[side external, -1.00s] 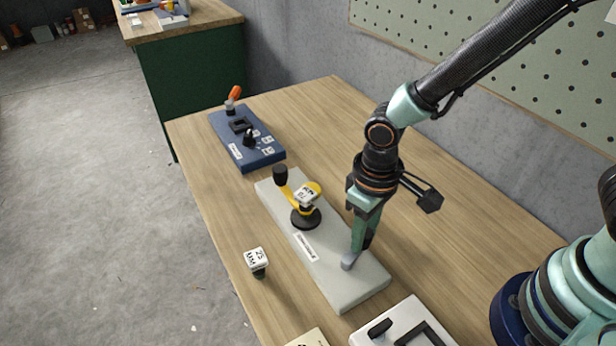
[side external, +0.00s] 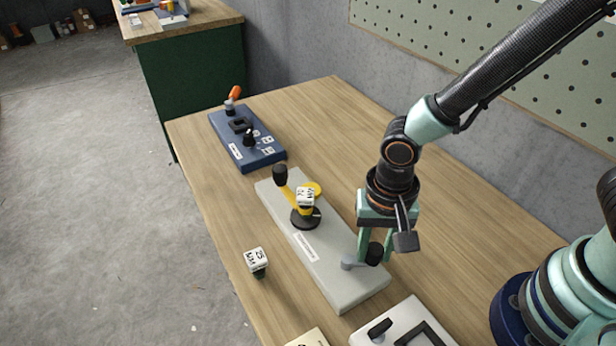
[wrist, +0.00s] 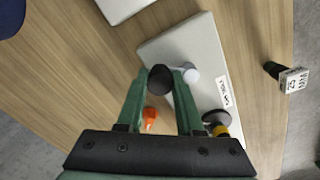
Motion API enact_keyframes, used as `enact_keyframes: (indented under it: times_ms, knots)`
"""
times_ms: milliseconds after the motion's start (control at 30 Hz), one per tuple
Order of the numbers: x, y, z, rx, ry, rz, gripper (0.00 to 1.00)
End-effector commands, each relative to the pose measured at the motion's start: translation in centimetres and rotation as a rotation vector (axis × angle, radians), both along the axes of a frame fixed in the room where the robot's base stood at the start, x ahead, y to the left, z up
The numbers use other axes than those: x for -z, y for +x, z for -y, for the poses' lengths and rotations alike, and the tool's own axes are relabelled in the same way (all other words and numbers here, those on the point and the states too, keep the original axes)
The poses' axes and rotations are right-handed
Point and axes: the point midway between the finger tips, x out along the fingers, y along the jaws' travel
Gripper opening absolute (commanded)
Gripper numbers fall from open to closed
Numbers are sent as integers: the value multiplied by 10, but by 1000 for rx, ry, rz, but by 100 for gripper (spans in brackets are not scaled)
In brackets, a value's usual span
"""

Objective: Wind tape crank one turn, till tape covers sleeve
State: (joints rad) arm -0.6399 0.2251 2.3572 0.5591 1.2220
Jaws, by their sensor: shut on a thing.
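My gripper (side external: 375,248) is shut on the black knob (side external: 374,256) of the crank at the near end of a long pale grey base. In the wrist view the knob (wrist: 160,79) sits between my fingertips (wrist: 163,75), with the grey crank hub (wrist: 191,75) just to its right. The hub (side external: 347,263) shows left of the knob in the side view. Mid-base, a small white lettered block (side external: 305,196) stands above a black disc (side external: 300,223), with a yellow round part (side external: 313,187) behind it. A yellow arm (side external: 290,194) runs from there to a black cylinder (side external: 280,176).
A second lettered white block (side external: 256,258) on a dark foot stands left of the base. A blue board (side external: 230,140) with an orange-tipped lever lies at the far end. A white framed panel (side external: 405,325) is near the front.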

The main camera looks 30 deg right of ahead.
Motion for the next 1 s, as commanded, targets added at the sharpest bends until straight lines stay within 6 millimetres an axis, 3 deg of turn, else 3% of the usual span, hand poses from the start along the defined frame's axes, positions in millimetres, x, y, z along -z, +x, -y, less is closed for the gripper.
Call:
enact_keyframes:
  times_ms: [300, 800, 833, 867, 900, 1000]
  knots:
    - [0, -3, -3, 107, 1, 1, 0]
    - [0, -3, -3, 124, 1, 1, 0]
    - [0, -3, -3, 124, 1, 1, 43]
    - [0, -3, -3, 124, 1, 1, 55]
    - [0, -3, -3, 124, 1, 1, 65]
    - [0, -4, -3, 123, 1, 1, 65]
